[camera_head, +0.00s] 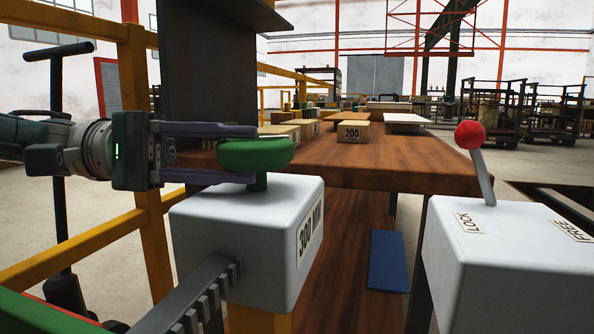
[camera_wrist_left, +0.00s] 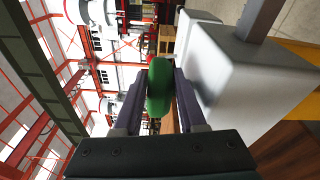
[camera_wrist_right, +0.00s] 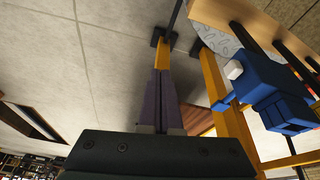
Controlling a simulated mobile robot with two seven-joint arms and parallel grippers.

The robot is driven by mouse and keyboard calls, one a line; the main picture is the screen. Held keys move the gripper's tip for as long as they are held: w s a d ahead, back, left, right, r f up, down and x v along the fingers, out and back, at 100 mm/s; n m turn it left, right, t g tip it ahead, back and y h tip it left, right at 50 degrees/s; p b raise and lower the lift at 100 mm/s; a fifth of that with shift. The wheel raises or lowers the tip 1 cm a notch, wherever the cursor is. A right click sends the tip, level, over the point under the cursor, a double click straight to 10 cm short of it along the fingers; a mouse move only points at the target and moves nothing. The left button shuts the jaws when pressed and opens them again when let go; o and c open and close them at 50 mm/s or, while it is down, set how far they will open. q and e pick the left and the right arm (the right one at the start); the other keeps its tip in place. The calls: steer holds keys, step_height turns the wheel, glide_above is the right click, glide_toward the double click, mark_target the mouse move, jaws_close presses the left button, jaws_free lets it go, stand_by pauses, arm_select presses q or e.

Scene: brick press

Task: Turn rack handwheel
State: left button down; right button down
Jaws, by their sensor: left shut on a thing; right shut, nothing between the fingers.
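The green rack handwheel (camera_head: 262,154) sits on a short green stem on top of a white box (camera_head: 262,202) marked "300 MM". A toothed grey rack (camera_head: 200,296) comes out of the box's front. My left gripper (camera_head: 232,154) comes in level from the left, with one finger above and one below the wheel's rim. It is shut on the wheel, which also shows between the fingers in the left wrist view (camera_wrist_left: 160,86). My right gripper (camera_wrist_right: 160,78) shows only in the right wrist view. Its fingers are together and empty, above the floor.
A white box (camera_head: 500,250) with a red-knobbed lever (camera_head: 470,136) and LOCK and FREE labels stands at the right. Behind is a wooden table (camera_head: 400,160) with a "200" block (camera_head: 352,132). Yellow rails (camera_head: 135,120) stand at the left. A blue object (camera_wrist_right: 272,88) is near my right gripper.

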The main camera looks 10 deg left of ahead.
arm_select(q)
steer(key=shift+w+f+m+g+b, duration=0.15)
steer(key=shift+m+g+b, duration=0.15)
steer(key=shift+g+b, duration=0.25)
stand_by(0.4)
steer(key=c, duration=0.8)
jaws_free()
steer(key=shift+o, duration=0.2)
